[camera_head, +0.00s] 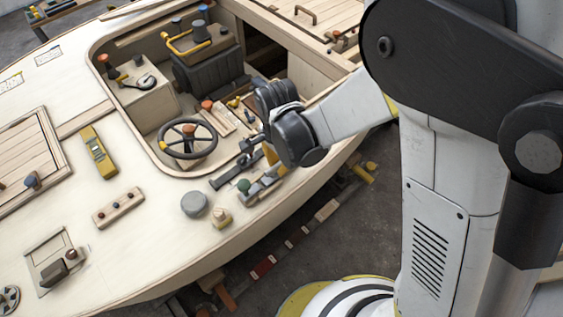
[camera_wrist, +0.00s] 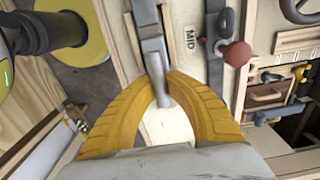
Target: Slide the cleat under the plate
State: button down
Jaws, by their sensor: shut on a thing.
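My gripper (camera_wrist: 166,82) has its yellow fingers shut on a slim grey metal piece (camera_wrist: 152,50), which looks like the cleat. The piece runs up the wrist view from between the fingertips, over pale wood beside the "MID" label. Its far end is cut off there. In the head view my gripper (camera_head: 268,153) is low over the right side deck, beside the cockpit opening, and its wrist hides most of the held piece. A dark flat metal strip (camera_wrist: 214,38), possibly the plate, lies right of the label. I cannot tell whether the held piece touches it.
A red-brown knob (camera_wrist: 237,54) stands beside the dark strip. A green knob (camera_head: 243,185), a grey round cap (camera_head: 194,204) and a steering wheel (camera_head: 187,138) are close by. The deck edge drops to the floor at right. Open deck (camera_head: 150,240) lies at left.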

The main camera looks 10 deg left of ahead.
aim_at(270, 171)
jog(key=shift+s+a, duration=1.05)
jog(key=shift+s, duration=0.2)
jog(key=c, duration=1.4)
grip_release()
notch_tip(270, 171, up, 12)
jog(key=shift+s, duration=0.1)
